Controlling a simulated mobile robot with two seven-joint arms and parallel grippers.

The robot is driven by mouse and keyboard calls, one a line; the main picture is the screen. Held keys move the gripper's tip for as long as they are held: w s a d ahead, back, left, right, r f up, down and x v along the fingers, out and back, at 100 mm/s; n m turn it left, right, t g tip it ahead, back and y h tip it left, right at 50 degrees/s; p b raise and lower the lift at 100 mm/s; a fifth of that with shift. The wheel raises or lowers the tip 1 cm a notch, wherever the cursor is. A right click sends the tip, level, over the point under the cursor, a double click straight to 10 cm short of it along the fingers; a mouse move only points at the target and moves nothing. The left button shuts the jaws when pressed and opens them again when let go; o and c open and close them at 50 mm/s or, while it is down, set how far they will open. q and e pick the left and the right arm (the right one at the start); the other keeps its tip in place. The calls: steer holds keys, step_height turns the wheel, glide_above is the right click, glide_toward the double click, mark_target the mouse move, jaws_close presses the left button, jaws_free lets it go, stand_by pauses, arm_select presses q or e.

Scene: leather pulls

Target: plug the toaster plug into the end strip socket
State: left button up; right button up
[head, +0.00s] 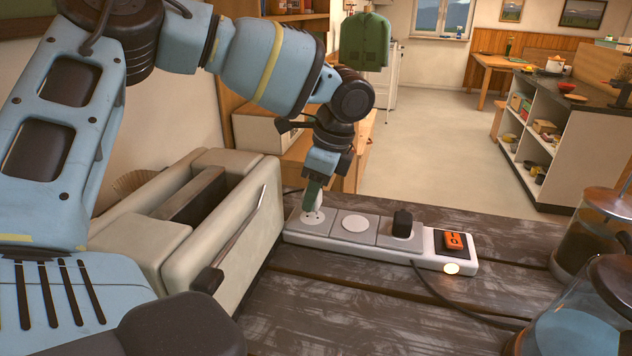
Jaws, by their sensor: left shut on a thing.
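The power strip (338,240) lies on the dark wooden table, right of the cream toaster (150,238). Its left end socket (310,218) shows its holes. The fingers partly hide the plug. It is at the far side of the socket face; I cannot tell whether it touches. My right gripper is not in view.
An orange switch (453,240) is at the strip's right end. A dark cord (450,302) runs from the strip across the table to the right. Glass jars (590,235) stand at the right edge.

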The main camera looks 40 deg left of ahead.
arm_select(q)
steer(key=shift+f, duration=0.65)
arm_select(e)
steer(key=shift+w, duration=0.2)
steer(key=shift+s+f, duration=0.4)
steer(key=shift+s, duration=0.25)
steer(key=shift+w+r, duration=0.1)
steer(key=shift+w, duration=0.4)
arm_select(q)
steer(key=shift+b, duration=0.3)
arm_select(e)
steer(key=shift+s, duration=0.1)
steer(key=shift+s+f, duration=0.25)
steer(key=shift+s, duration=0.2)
arm_select(q)
steer(key=shift+f, duration=0.1)
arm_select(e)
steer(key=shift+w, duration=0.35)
arm_select(q)
steer(key=shift+f, duration=0.35)
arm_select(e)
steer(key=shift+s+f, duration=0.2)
